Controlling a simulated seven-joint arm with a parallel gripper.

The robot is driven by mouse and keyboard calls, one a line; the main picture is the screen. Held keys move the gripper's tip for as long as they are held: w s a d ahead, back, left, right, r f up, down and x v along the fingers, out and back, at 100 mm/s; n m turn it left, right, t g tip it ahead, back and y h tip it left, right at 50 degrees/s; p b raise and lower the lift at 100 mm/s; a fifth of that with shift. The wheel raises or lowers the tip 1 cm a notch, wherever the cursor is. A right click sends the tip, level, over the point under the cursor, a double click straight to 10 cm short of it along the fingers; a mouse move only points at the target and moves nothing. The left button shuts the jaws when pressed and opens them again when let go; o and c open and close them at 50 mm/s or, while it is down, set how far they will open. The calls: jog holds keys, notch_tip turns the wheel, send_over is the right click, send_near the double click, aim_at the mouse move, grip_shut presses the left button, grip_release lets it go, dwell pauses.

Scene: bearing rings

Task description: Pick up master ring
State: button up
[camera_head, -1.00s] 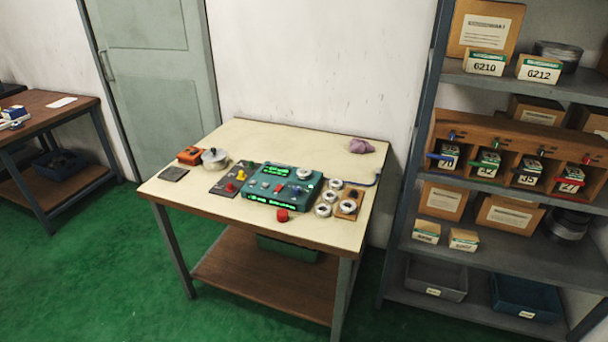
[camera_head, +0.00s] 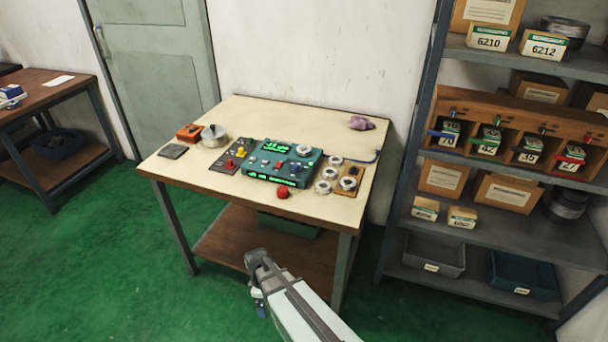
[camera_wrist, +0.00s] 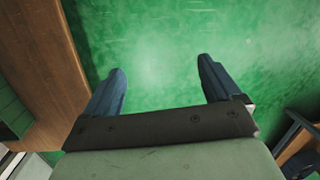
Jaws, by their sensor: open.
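Several small pale rings lie at the right of the cream table (camera_head: 215,185). One ring (camera_head: 303,150) sits on top of the teal device with green displays (camera_head: 272,166). Others are a back ring (camera_head: 336,160), a middle ring (camera_head: 331,173), a front ring (camera_head: 322,187) and a ring on a wooden board (camera_head: 348,183). I cannot tell which is the master ring. My gripper shows in the wrist view (camera_wrist: 160,72), its two blue-grey fingers wide apart with only green floor between them. In the head view my arm's end is low, in front of the table.
A red knob-like piece (camera_head: 283,192) is at the table's front edge. A metal pot (camera_head: 213,135), an orange box (camera_head: 189,132) and a purple cloth (camera_head: 361,123) lie further off. A loaded shelf rack (camera_head: 470,235) stands at right. The floor before the table is clear.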

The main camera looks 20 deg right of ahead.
jog(key=w+a+r+n+t, duration=0.1)
jog(key=w+r+n, duration=0.3)
jog(key=w+r, duration=0.6)
jog(key=w+a+r+n+t, duration=0.1)
jog(key=w+r+n+t, duration=0.1)
jog(key=w+r, duration=0.8)
jog(key=w+a+r+n+t, duration=0.1)
jog(key=w+r+n+t, duration=0.1)
jog(key=w+r+n, duration=0.3)
jog(key=shift+w+a+r+n, duration=0.15)
jog(key=shift+w+r, duration=1.05)
jog(key=shift+r, duration=0.25)
jog(key=shift+w+a+r+n, duration=0.15)
jog(key=shift+w+r, duration=1.05)
jog(key=shift+r, duration=0.2)
jog(key=m+g+h, duration=0.3)
jog(key=m+h, duration=0.1)
send_near(303, 148)
jog(key=x, duration=0.3)
jog(key=shift+w+a+f, duration=0.1)
jog(key=shift+f, duration=0.2)
jog(key=shift+x, duration=2.65)
jog(key=shift+d+r, duration=0.1)
jog(key=shift+d, duration=0.1)
jog(key=shift+c, duration=0.3)
